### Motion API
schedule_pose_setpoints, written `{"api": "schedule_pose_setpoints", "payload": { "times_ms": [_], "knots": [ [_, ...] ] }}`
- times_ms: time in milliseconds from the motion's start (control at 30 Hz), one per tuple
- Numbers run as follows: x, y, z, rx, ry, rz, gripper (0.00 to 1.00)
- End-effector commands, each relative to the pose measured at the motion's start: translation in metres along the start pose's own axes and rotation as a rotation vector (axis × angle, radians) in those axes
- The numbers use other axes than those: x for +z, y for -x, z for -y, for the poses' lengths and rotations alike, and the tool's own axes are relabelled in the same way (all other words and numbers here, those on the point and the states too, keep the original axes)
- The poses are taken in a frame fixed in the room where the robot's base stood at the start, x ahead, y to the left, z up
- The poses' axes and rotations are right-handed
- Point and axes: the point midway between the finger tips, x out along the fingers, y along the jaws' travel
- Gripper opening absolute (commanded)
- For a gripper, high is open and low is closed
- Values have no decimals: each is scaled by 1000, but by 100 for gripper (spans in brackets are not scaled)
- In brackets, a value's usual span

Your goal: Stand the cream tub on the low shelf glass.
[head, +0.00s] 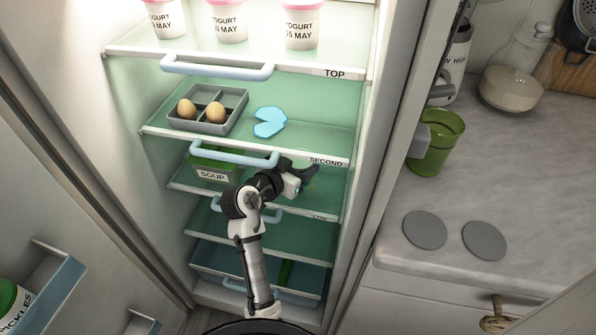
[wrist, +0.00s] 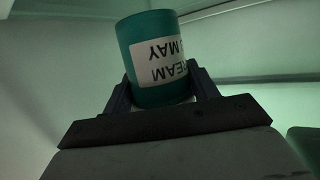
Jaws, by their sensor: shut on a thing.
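The cream tub (wrist: 152,58) is teal with a white label, which reads upside down in the wrist view. My gripper (head: 306,177) is shut on it, with one dark finger on each side in the wrist view (wrist: 163,88). In the head view my gripper reaches into the fridge just below the second shelf's front edge, and I cannot clearly make out the tub there. The low shelf glass (head: 322,202) lies below my gripper, its label small and hard to read. I cannot tell whether the tub touches the glass.
A green soup box (head: 212,167) stands on the left of the low shelf. Above, the second shelf (head: 330,120) holds an egg tray (head: 208,108) and a blue notched disc (head: 270,122). Pale blue handles (head: 235,154) cross the shelf fronts. The low shelf's right side looks clear.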

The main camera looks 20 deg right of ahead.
Motion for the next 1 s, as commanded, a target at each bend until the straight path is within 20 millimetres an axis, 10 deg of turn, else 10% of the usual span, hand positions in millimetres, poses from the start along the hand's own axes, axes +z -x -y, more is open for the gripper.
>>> {"api": "schedule_pose_setpoints", "payload": {
  "times_ms": [600,633,700,1000],
  "knots": [
    [38,-8,1,-2,4,3,26],
    [37,-8,1,-2,4,4,61],
    [36,-8,0,-2,4,4,70],
    [36,-8,0,-2,4,4,80]
  ]
}}
